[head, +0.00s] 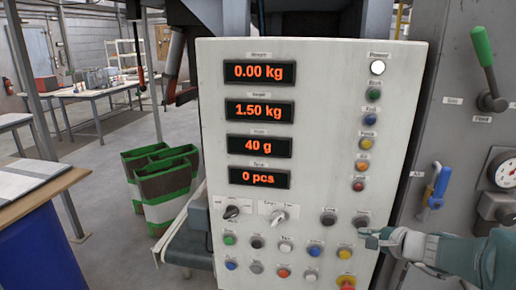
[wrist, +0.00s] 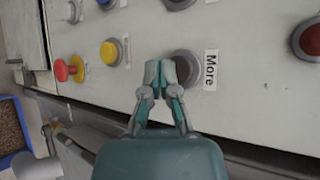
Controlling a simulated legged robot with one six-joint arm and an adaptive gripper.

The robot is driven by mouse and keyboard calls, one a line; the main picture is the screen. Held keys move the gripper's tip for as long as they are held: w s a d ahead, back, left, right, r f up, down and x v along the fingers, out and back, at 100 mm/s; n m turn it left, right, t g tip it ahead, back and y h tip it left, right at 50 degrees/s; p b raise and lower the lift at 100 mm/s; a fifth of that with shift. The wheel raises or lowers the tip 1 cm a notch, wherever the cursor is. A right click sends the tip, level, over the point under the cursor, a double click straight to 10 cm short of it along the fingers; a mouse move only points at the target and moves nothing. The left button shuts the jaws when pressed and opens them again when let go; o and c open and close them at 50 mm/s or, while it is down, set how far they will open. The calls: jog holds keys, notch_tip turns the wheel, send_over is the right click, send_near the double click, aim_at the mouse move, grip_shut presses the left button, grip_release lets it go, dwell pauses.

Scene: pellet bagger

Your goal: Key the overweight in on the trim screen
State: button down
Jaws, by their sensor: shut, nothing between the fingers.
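The pale control panel (head: 215,140) carries orange displays. The third display (head: 259,145) reads 40 g; its small label is blurred. The dark More button (head: 361,221) is at the panel's lower right; it also shows in the wrist view (wrist: 187,66), beside its "More" label (wrist: 211,70). My gripper (head: 368,238) is shut and empty, with its tips just below that button in the head view. In the wrist view my fingertips (wrist: 160,72) overlap the button's edge. I cannot tell whether they touch it.
Other displays read 0.00 kg (head: 259,72), 1.50 kg (head: 259,111) and 0 pcs (head: 259,179). Another dark button (head: 328,219) sits left of More. Several coloured buttons and a red stop button (head: 346,282) lie below. A blue-handled valve (head: 437,186) stands to the right.

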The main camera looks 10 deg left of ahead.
jog(key=s, duration=0.6)
dwell(0.6)
dwell(1.4)
jog(key=w+n+g+h, duration=0.1)
jog(key=w+n+h, duration=0.1)
jog(key=w+h, duration=0.2)
jog(key=shift+w+n+h, duration=0.3)
jog(key=shift+w+n, duration=0.1)
jog(key=shift+w, duration=0.7)
jog(key=shift+w+a, duration=0.1)
dwell(1.3)
jog(key=shift+w+r, duration=0.15)
jog(key=shift+w, duration=0.1)
